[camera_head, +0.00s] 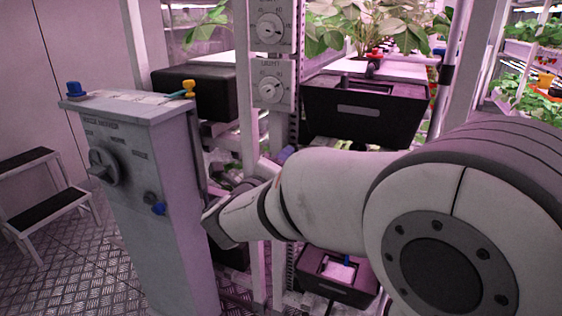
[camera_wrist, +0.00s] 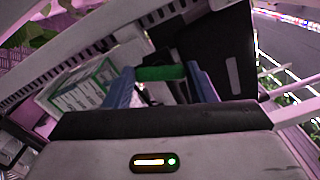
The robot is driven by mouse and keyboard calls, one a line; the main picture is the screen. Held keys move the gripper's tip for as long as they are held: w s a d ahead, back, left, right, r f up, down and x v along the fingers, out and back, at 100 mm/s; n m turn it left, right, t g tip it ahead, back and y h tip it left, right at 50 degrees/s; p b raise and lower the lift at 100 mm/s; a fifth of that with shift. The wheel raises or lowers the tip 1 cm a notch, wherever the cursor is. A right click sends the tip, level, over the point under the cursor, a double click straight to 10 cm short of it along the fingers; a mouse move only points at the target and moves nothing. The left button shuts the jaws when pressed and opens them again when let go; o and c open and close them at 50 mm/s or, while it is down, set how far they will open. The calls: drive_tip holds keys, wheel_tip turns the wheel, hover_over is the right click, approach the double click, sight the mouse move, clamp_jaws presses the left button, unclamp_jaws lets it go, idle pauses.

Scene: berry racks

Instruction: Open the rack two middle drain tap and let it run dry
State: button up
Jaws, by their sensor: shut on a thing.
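In the wrist view, my gripper (camera_wrist: 160,84) has its two blue fingers shut on a short green bar (camera_wrist: 160,73). The bar looks like a tap lever and lies crosswise between the fingers, close to a black tub (camera_wrist: 222,50). The tap's body and outlet are hidden behind my gripper and the tub, and no running water shows. In the head view, my arm reaches left across the rack (camera_head: 250,200), and neither the fingers nor the green bar can be made out there. I cannot tell from these frames which rack level this is.
A grey cabinet (camera_head: 165,200) with a rotary knob stands left, close to my arm. Black planters (camera_head: 365,118) sit above my arm; a lower black tub (camera_head: 312,270) sits below. A step stool (camera_head: 45,200) stands far left. A slotted rail (camera_wrist: 95,45) crosses near my gripper.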

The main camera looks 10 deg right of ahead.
drive_tip(key=shift+n+p, duration=0.85)
drive_tip(key=shift+n, duration=1.15)
drive_tip(key=o, duration=1)
drive_tip(key=shift+p+v, duration=0.85)
drive_tip(key=shift+v, duration=3.1)
drive_tip(key=shift+f, duration=0.1)
